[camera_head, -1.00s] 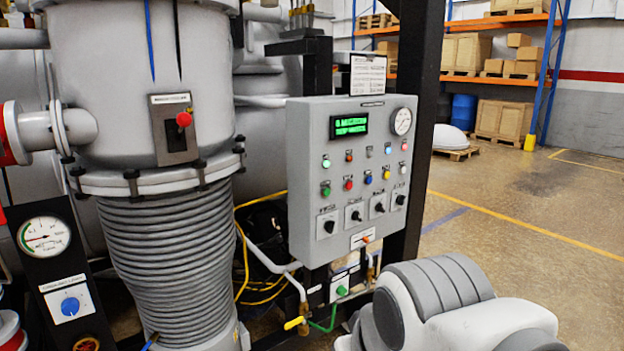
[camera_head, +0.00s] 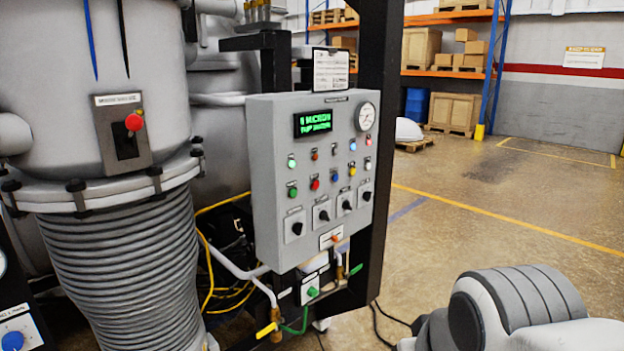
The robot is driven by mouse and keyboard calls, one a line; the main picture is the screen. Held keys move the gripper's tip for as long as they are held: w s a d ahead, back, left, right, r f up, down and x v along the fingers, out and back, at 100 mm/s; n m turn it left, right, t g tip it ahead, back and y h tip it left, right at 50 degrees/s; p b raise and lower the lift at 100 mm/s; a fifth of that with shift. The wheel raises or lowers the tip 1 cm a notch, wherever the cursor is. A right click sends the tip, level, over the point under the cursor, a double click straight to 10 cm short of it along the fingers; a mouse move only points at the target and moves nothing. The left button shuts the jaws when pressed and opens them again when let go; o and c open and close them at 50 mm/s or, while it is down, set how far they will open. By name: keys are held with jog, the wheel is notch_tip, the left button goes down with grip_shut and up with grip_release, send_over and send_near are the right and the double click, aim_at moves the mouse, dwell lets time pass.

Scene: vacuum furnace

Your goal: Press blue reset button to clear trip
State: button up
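A green-lit display (camera_head: 313,123) with small text, hard to read, sits above the lamps. Part of my arm shows at the bottom right, apart from the panel in the picture. My gripper is out of view.
Several black rotary knobs (camera_head: 297,228) sit below the buttons, and a gauge (camera_head: 366,116) above. A ribbed vessel (camera_head: 120,270) with a red knob (camera_head: 134,122) stands left. A black upright (camera_head: 378,90) is behind the panel. Floor to the right is open; a cable lies on it.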

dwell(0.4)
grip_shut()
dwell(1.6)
